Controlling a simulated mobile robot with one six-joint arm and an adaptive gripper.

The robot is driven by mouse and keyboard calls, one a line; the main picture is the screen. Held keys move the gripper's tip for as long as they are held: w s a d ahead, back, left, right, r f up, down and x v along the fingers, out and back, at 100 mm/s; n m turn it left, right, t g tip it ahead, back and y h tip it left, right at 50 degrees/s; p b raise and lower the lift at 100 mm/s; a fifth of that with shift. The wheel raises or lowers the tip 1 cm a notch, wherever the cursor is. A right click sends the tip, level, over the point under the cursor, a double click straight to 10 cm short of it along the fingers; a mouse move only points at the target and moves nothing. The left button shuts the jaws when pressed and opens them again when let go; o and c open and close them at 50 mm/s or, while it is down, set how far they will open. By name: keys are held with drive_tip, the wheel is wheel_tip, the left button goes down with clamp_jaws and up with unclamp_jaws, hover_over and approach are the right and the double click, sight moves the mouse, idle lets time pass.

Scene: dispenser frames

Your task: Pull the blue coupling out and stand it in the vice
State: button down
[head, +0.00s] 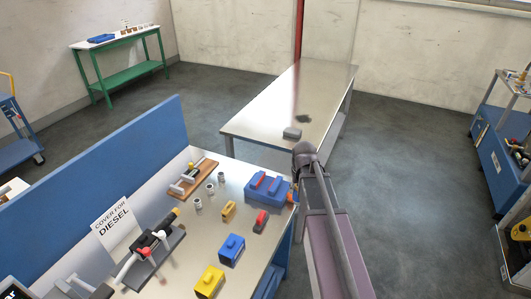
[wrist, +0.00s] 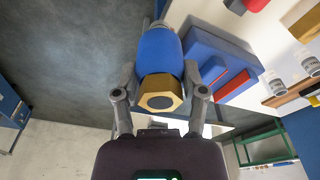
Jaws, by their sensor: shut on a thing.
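In the wrist view my gripper (wrist: 159,75) is shut on the blue coupling (wrist: 156,48), one finger at each side of it. The coupling has a rounded blue body and a brass hexagonal end (wrist: 161,90) with a dark round centre, facing the camera. Its far end is partly hidden, so I cannot tell whether it touches anything there. In the head view my arm hides the jaws.
The bench (head: 205,237) also holds a yellow block (head: 209,281), a blue block (head: 231,249), a red-and-dark block (head: 260,221), small metal cups and a lever fixture (head: 150,250). A blue panel (head: 110,150) borders its left. A steel table (head: 310,95) stands behind.

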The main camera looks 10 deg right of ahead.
drive_tip(key=w+a+r+n+p, duration=0.3)
drive_tip(key=w+a, duration=0.1)
drive_tip(key=w, duration=0.4)
drive_tip(key=w+a+r+n+p, duration=0.3)
drive_tip(key=w+a, duration=0.2)
drive_tip(key=w, duration=0.2)
drive_tip(key=shift+w+a+r+y, duration=0.15)
drive_tip(key=shift+w+a+y, duration=0.15)
drive_tip(key=shift+w, duration=0.05)
drive_tip(key=shift+f+b, duration=2.7)
drive_tip(key=shift+f, duration=0.05)
drive_tip(key=shift+d+f+b, duration=0.1)
drive_tip(key=shift+f+b, duration=1.65)
drive_tip(key=shift+c, duration=0.4)
unclamp_jaws()
